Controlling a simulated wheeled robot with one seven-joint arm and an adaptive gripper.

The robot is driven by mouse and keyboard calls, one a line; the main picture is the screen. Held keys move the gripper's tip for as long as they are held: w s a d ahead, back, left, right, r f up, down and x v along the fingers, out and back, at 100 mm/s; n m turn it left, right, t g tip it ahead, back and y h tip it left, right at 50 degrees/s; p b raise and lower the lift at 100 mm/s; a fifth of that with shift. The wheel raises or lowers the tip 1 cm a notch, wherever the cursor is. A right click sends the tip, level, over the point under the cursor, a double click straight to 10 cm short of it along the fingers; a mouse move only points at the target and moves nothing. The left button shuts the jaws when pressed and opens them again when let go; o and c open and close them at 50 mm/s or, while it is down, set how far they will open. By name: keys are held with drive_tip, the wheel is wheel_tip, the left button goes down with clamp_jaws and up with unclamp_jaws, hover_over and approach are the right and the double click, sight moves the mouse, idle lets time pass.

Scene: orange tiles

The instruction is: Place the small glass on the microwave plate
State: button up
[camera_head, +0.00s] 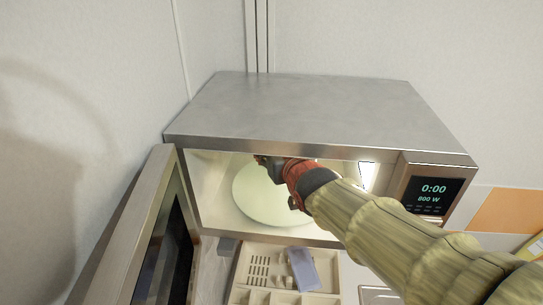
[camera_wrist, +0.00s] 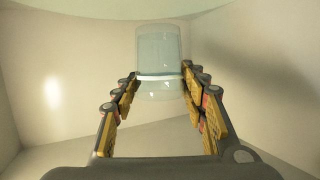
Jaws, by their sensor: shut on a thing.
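The small glass (camera_wrist: 159,50) is clear and sits between the fingertips of my gripper (camera_wrist: 160,80) in the wrist view. My gripper is shut on it. In the head view my gripper (camera_head: 268,165) reaches inside the open microwave, over the back of the plate; the glass is hidden there. The microwave plate (camera_head: 262,206) is a pale round disc on the cavity floor. A pale curved surface, likely the plate (camera_wrist: 85,8), shows along the top of the wrist view. I cannot tell whether the glass touches the plate.
The microwave (camera_head: 300,110) is steel, with its door (camera_head: 135,240) swung open at the left. Its display panel (camera_head: 428,195) is on the right, close to my arm. A beige organizer tray (camera_head: 335,272) with a bluish block (camera_head: 302,268) is below the opening. The plate's front is clear.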

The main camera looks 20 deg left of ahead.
drive_tip(key=shift+f+p, duration=0.3)
drive_tip(key=shift+f, duration=1.4)
drive_tip(key=shift+f, duration=0.15)
drive_tip(key=o, duration=1.3)
drive_tip(key=shift+o, duration=0.5)
drive_tip(key=shift+d, duration=0.1)
drive_tip(key=b+v, duration=0.1)
drive_tip(key=v, duration=1.1)
drive_tip(key=shift+s, duration=0.15)
